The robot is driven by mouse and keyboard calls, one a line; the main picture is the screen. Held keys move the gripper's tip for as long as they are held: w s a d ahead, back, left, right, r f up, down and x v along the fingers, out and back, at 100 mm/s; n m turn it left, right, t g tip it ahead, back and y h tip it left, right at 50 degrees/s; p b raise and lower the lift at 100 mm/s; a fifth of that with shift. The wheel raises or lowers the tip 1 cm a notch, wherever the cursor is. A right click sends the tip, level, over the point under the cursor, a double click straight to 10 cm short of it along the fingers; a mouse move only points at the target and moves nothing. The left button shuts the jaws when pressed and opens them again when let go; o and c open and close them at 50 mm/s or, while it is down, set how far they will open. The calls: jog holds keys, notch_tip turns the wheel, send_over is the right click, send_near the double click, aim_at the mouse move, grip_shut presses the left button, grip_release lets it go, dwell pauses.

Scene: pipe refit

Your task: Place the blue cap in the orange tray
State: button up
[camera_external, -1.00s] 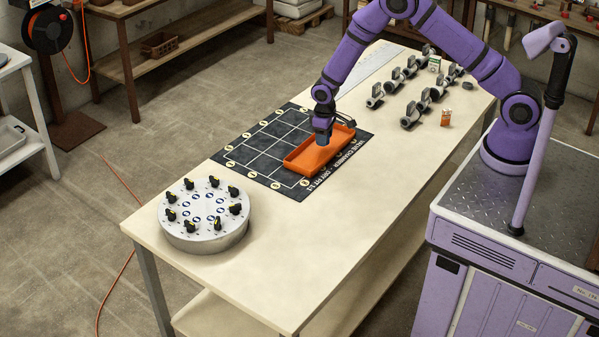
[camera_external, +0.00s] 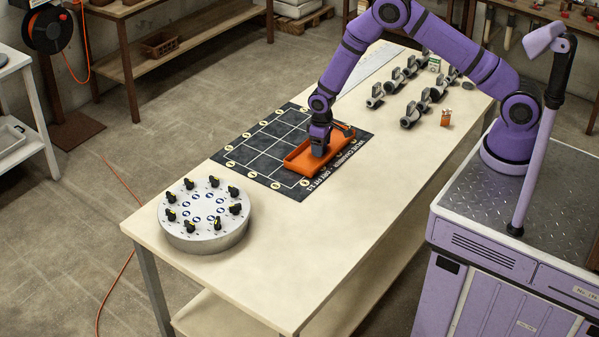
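The orange tray (camera_external: 298,161) lies on the dark gridded mat (camera_external: 262,150) on the workbench. My gripper (camera_external: 318,153) points down into the tray, its fingertips low between the tray walls. Whether the fingers are open or shut is too small to tell. I cannot make out a blue cap in this view; the gripper and tray walls hide part of the tray's inside.
A round grey fixture (camera_external: 205,215) with several black-and-yellow knobs stands at the near left of the workbench (camera_external: 300,240). Several grey valve fittings (camera_external: 411,114) and a small orange item (camera_external: 446,118) stand at the far right. The bench's front middle is clear.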

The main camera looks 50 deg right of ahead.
jog(key=shift+r, duration=0.1)
jog(key=s+d+r+t, duration=0.1)
jog(key=s+d+r, duration=0.1)
jog(key=r, duration=1.1)
jog(key=s+d+r, duration=0.2)
jog(key=r, duration=1.2)
jog(key=s+d+r+m+t, duration=0.1)
jog(key=s+d+r, duration=0.4)
jog(key=s+r, duration=0.6)
jog(key=s+d+r+t, duration=0.1)
jog(key=s+d+r, duration=0.1)
jog(key=s, duration=0.6)
jog(key=s+d+r+m+t, duration=0.1)
jog(key=s+r, duration=0.3)
jog(key=s, duration=0.4)
jog(key=s+d+r+m+t, duration=0.1)
jog(key=s+d+r, duration=0.3)
jog(key=s, duration=0.5)
